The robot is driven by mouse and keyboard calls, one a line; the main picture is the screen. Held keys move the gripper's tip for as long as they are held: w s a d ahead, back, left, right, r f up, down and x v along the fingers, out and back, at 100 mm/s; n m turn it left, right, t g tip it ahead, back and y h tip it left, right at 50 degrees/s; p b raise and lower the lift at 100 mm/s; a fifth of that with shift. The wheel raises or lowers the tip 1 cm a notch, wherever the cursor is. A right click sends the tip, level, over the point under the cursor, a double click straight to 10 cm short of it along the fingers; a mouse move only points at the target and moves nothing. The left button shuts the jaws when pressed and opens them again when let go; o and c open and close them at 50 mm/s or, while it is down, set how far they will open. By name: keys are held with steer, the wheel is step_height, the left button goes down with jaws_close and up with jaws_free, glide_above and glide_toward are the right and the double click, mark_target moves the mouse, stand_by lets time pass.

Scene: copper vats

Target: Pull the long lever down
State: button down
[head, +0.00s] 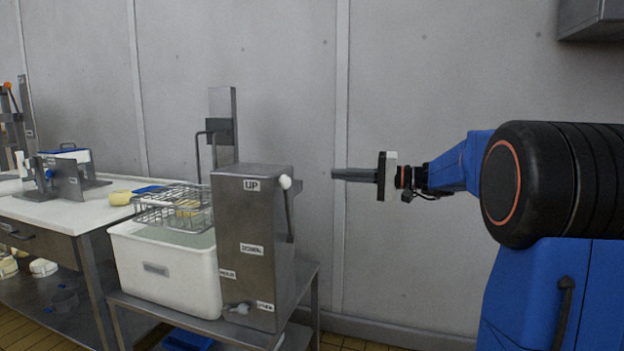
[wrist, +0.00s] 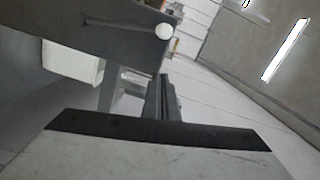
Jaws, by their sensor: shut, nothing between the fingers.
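The long lever (head: 289,210) is a thin grey rod with a white ball knob (head: 285,182) on the right side of a steel box (head: 240,215). The knob is at the top, level with the UP label; a DOWN label sits lower. In the wrist view, the knob (wrist: 164,31) and rod show at the top. My gripper (head: 335,174) is shut and empty. It points left in the head view, to the right of the knob and apart from it. Its shut fingers also show in the wrist view (wrist: 161,84), below the knob in the picture.
A white tub (head: 165,285) of liquid stands left of the box, with a wire basket (head: 160,212) above it. A small valve handle (head: 239,309) sits low on the box. A white-topped table (head: 60,210) is at left. The space between gripper and box looks clear.

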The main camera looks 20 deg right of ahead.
stand_by(0.3)
steer(key=w+a, duration=0.2)
steer(key=a, duration=0.9)
steer(key=shift+w+a+f, duration=0.15)
steer(key=shift+w+f, duration=0.25)
steer(key=shift+f, duration=0.05)
